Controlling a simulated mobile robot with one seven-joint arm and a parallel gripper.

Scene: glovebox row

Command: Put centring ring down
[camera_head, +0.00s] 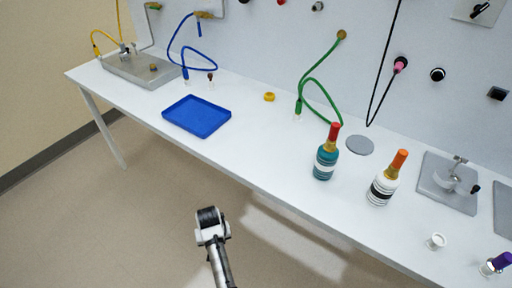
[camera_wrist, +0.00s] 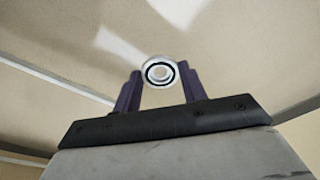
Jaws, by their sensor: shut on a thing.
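The centring ring (camera_wrist: 160,71) is a pale metal ring with a dark inner band and an open middle. In the wrist view it sits between the two purple fingers of my gripper (camera_wrist: 158,80), which is shut on it. The ring is held over bare floor, with no surface close beneath it. In the head view part of my arm shows in front of the bench, over the floor; the fingers and ring cannot be made out there.
The long white bench (camera_head: 250,150) holds a blue tray (camera_head: 197,117), a teal bottle (camera_head: 325,160), a white bottle (camera_head: 385,183), a grey disc (camera_head: 360,145), a yellow ring (camera_head: 269,97), a small white cup (camera_head: 436,241) and a metal plate with a clamp (camera_head: 440,190). Bench between tray and teal bottle is mostly clear.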

